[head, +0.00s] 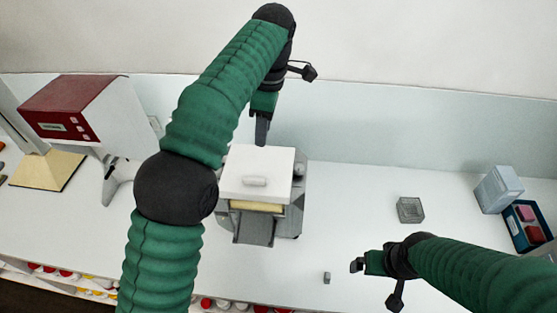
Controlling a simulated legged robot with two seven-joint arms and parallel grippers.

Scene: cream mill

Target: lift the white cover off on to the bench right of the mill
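The mill (285,215) stands on the white bench, a grey body with a cream band and a grey spout at the front. The flat white cover (240,162) lies on top of it, with a small pale handle (255,181) toward its front edge. My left gripper (262,133) points down at the cover's back edge in the picture, behind the handle. I cannot tell whether it touches the cover, and its finger gap does not show. My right gripper (357,266) is low over the bench, right of and in front of the mill, with nothing visible in it. Its finger gap is unclear.
The bench (350,200) is clear just right of the mill. Farther right are a small grey open box (410,209), a pale grey container (498,190) and a blue tray (517,232) with red items. A small grey block (327,278) lies near the front edge. A red-and-white machine (70,107) stands left.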

